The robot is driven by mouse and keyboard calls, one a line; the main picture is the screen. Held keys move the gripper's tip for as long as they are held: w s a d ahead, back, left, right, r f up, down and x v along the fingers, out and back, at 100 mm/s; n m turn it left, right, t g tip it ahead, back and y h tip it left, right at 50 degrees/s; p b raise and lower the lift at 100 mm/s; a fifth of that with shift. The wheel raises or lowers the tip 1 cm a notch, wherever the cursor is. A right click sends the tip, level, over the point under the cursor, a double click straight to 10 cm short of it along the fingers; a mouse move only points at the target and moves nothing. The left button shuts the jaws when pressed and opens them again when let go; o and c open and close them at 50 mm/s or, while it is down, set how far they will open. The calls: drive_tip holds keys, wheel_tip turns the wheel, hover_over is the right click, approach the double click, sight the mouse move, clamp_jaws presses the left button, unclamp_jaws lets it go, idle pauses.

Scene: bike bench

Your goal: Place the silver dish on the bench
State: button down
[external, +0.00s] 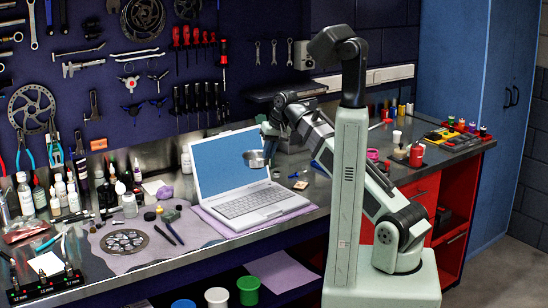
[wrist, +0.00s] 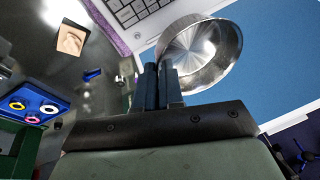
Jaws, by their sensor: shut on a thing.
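The silver dish (external: 254,159) is a small round metal bowl. It hangs in the air in front of the laptop's screen in the external view. My gripper (external: 268,143) is shut on the dish's rim from its right side. In the wrist view the two fingers of my gripper (wrist: 164,84) are close together at the left edge of the dish (wrist: 200,55), which looks empty inside. The grey metal bench (external: 310,184) runs below, with bare surface to the right of the laptop.
An open laptop (external: 226,160) stands on a purple cloth (external: 240,229) below and behind the dish. A small card (external: 300,185) lies on the bench to its right. Bottles (external: 72,190) and tools crowd the left; a red container (external: 416,155) and trays stand at the right.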

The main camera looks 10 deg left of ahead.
drive_tip(key=s+a+n+g, duration=0.1)
drive_tip(key=s+a+n, duration=0.2)
drive_tip(key=s+a, duration=0.85)
drive_tip(key=n+g, duration=0.1)
drive_tip(key=n, duration=0.3)
hover_over(198, 228)
drive_tip(key=d, duration=0.2)
drive_tip(key=f, duration=0.2)
drive_tip(key=shift+w+a+f, duration=0.1)
drive_tip(key=shift+w+f, duration=0.05)
drive_tip(key=shift+f, duration=1.3)
drive_tip(key=shift+w+f, duration=0.15)
drive_tip(key=shift+f, duration=1.35)
drive_tip(key=shift+w+a+f, duration=0.1)
drive_tip(key=shift+w+f, duration=0.05)
drive_tip(key=shift+f, duration=1.3)
drive_tip(key=shift+f, duration=0.15)
drive_tip(key=c, duration=1.3)
unclamp_jaws()
drive_tip(key=shift+o, duration=0.2)
drive_tip(key=shift+o, duration=0.3)
drive_tip(key=v, duration=1.2)
drive_tip(key=shift+w, duration=0.25)
